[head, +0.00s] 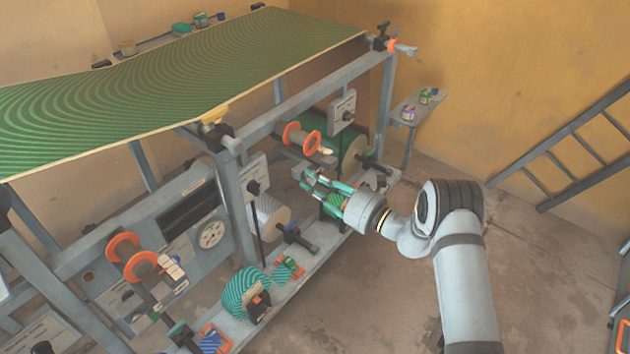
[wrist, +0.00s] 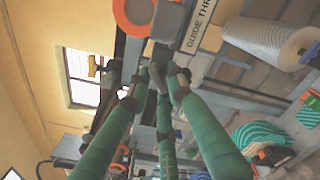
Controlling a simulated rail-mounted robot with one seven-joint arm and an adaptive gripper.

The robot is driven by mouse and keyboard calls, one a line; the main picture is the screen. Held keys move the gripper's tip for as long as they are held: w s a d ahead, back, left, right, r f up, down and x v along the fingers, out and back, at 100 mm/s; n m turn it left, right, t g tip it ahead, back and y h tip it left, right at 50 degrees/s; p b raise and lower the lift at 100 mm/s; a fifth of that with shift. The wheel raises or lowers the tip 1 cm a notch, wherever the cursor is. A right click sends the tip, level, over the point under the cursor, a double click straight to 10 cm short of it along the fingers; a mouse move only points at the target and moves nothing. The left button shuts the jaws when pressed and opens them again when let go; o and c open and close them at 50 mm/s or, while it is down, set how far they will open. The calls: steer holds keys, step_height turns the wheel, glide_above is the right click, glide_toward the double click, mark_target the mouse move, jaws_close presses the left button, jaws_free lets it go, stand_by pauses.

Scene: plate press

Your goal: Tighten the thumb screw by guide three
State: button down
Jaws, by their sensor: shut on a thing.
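My gripper (head: 314,180) reaches in from the right to the press frame, just below an orange-flanged guide roller (head: 302,138). In the wrist view its green fingers (wrist: 156,82) come together at their dark tips, beside the label plate reading "GUIDE THR" (wrist: 199,27), whose end is cut off. The fingertips are shut on a small dark part by the guide, which I take to be the thumb screw; the fingers hide most of it. I cannot tell how far it is screwed in. An orange ring (wrist: 122,20) of the guide shows just above the fingers.
A green patterned sheet (head: 190,75) covers the top of the press. A ladder (head: 575,140) leans on the right wall. The floor right of the press is open.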

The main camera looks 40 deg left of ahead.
steer(key=m, duration=0.1)
steer(key=r+m, duration=0.1)
steer(key=m, duration=0.1)
steer(key=shift+a+m+p, duration=0.15)
steer(key=shift+m+p, duration=0.15)
steer(key=m, duration=0.3)
steer(key=shift+w+r+m+p, duration=0.15)
steer(key=shift+r+m+p, duration=0.05)
steer(key=shift+m+p, duration=0.1)
steer(key=shift+w+m+p, duration=0.15)
steer(key=shift+m, duration=0.95)
steer(key=shift+w+m+p, duration=0.1)
steer(key=shift+m+p, duration=0.05)
steer(key=shift+m, duration=0.95)
steer(key=c, duration=1.8)
jaws_free()
steer(key=shift+d, duration=0.2)
steer(key=shift+c, duration=0.2)
steer(key=shift+o, duration=0.8)
steer(key=shift+s+f, duration=0.1)
steer(key=shift+f, duration=0.2)
steer(key=d, duration=1.2)
steer(key=shift+s, duration=0.25)
